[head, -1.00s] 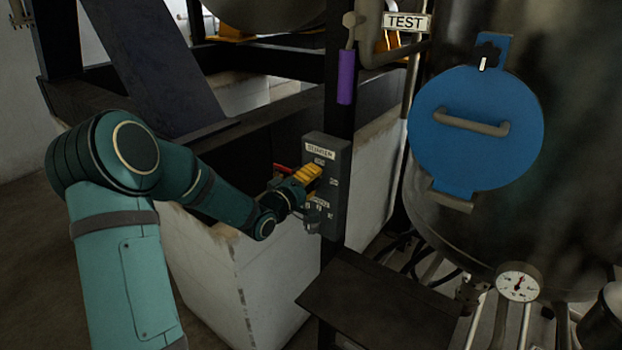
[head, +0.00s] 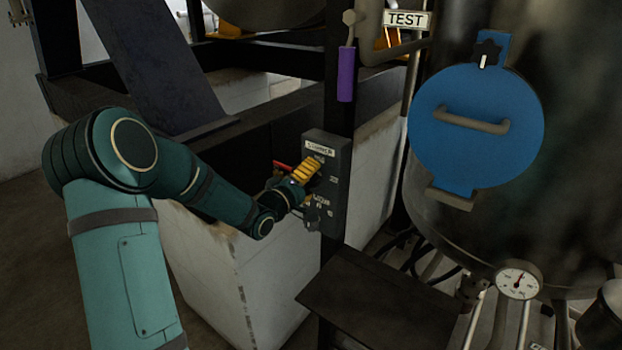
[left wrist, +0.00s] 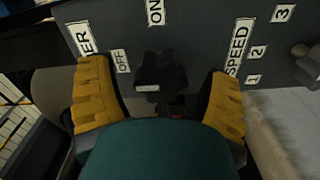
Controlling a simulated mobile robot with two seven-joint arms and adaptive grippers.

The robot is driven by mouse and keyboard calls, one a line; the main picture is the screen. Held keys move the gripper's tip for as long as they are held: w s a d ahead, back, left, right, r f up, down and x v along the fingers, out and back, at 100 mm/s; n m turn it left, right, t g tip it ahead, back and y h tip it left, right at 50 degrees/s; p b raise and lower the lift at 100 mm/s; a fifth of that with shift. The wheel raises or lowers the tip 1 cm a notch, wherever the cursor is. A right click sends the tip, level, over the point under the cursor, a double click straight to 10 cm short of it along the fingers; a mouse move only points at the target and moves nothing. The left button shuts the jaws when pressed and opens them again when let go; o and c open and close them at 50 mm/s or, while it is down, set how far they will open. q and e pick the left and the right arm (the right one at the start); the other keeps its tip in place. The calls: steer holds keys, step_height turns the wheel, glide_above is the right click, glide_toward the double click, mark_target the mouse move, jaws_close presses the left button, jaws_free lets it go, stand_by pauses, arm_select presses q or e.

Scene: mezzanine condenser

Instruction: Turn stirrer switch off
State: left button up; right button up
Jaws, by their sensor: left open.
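The stirrer panel (head: 338,172) is a dark grey box on the black post, with a white label at its top. In the left wrist view the panel face (left wrist: 195,40) carries OFF and ON labels. A black switch knob (left wrist: 158,72) with a small white mark sits below and between them. My left gripper (head: 312,184) is at the panel front, its yellow fingers open. In the left wrist view the fingers stand apart on either side of the knob, with visible gaps. The head view hides the knob behind the fingers. My right gripper is not in view.
A second, lower knob (head: 313,217) sits close under my fingers, beside the SPEED label (left wrist: 238,47). A purple handle (head: 346,75) hangs above the panel. A dark shelf (head: 375,300) lies below. A metal tank with a blue round hatch (head: 475,130) stands right.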

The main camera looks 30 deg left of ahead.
arm_select(q)
steer(key=s, duration=1.1)
steer(key=shift+s+a, duration=0.3)
steer(key=shift+a, duration=0.15)
steer(key=d+f+m+g+h, duration=0.15)
steer(key=d+f+g, duration=0.25)
steer(key=d+f, duration=0.5)
steer(key=d+f+m+g, duration=0.35)
steer(key=d+f, duration=0.25)
steer(key=f, duration=0.5)
steer(key=s+d+f+m+g+h, duration=0.1)
steer(key=s+d+f+m+g, duration=0.6)
steer(key=s+d+f, duration=0.5)
steer(key=shift+s+d+g, duration=0.65)
steer(key=shift+d+g, duration=0.1)
steer(key=shift+d, duration=0.25)
steer(key=shift+f, duration=0.1)
